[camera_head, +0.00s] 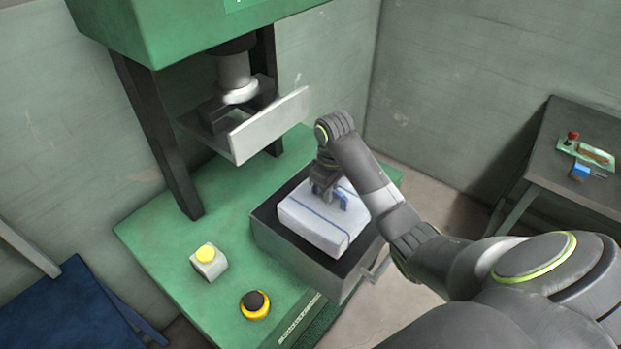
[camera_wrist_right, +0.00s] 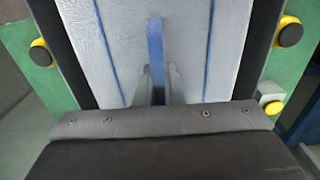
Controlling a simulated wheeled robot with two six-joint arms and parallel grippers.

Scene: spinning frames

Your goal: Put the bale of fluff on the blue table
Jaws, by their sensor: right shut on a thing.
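The bale of fluff (camera_head: 318,224) is a white block with blue straps. It sits in the dark open box (camera_head: 270,237) on the green press, and its top shows above the rim. My right gripper (camera_head: 328,194) is over the top of the bale, shut on its raised blue strap. In the right wrist view the fingers (camera_wrist_right: 158,84) close on the blue strap (camera_wrist_right: 155,42), with the white bale (camera_wrist_right: 105,45) behind. The blue table (camera_head: 65,312) is at the lower left of the head view, partly cut off by the frame. My left gripper is not in view.
The green press (camera_head: 165,255) carries a yellow button (camera_head: 205,254) and a black-and-yellow knob (camera_head: 255,303). A grey plate (camera_head: 268,125) hangs open above the box. A dark table (camera_head: 585,180) with small items stands at right. The visible blue tabletop is clear.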

